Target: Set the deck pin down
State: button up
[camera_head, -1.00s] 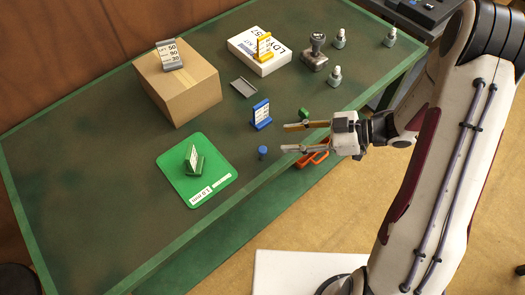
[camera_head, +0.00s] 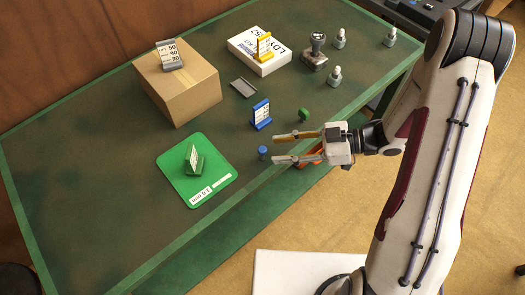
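A small blue pin (camera_head: 262,153) stands upright on the green table, and a green pin or knob (camera_head: 304,114) is behind my gripper. I cannot tell which of them is the deck pin. My gripper (camera_head: 274,148) reaches in from the right with its two fingers spread apart and nothing visible between them. Its fingertips are just right of the blue pin in the picture; whether they touch it cannot be told. The green pin is clear of the fingers.
A blue stand (camera_head: 261,114) with a card is behind the fingertips. A green mat (camera_head: 210,190) with a green card stand (camera_head: 193,158) is to the left. A cardboard box (camera_head: 180,92), a white box (camera_head: 262,62), a stamp (camera_head: 316,54) and several small bottles stand farther back. Orange handles show partly under my gripper.

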aim_at(265, 149)
jog(key=shift+a, duration=0.3)
jog(key=shift+f, duration=0.1)
jog(key=shift+x, duration=2.55)
jog(key=shift+w, duration=0.15)
grip_shut()
